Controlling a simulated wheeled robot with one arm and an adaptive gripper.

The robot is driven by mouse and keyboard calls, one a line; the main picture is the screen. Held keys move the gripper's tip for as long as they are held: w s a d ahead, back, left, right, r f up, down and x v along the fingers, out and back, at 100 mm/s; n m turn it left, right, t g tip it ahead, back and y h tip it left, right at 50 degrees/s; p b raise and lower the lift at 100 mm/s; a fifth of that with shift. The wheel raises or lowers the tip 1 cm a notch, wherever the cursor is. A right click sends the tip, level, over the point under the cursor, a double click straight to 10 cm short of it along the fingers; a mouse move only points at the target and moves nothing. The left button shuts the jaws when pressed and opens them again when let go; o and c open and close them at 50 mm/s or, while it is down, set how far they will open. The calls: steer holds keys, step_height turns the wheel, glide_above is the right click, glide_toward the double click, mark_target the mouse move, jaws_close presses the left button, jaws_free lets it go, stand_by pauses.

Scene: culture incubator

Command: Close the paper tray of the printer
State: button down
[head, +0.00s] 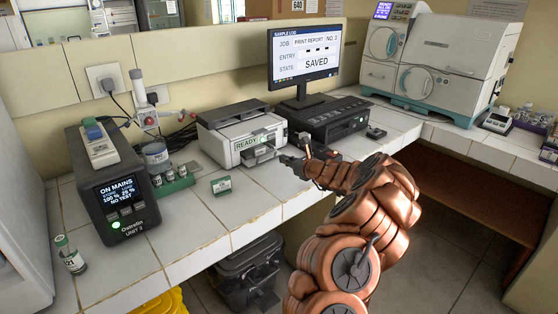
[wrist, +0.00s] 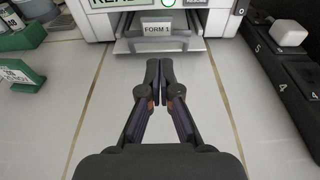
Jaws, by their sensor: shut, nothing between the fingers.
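The printer (head: 240,128) is a white and grey box on the tiled bench, with a lit READY display on its front. Its paper tray (head: 260,156) sticks out at the bottom front. In the wrist view the tray (wrist: 158,45) is a grey shelf pulled out ahead of my fingers, with a FORM 1 label (wrist: 157,28) standing at its slot. My gripper (head: 286,160) is shut and empty, in front of the tray. In the wrist view my gripper (wrist: 159,64) has its fingertips together, pointing at the tray's front edge with a small gap apparent.
A black box (head: 336,118) with numbered slots stands right of the printer, under the monitor (head: 304,53). A small green card holder (head: 221,185) stands at the printer's left front. A dark power unit (head: 113,185) is further left.

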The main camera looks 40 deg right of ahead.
steer(key=shift+b+v, duration=0.4)
steer(key=shift+v, duration=2.75)
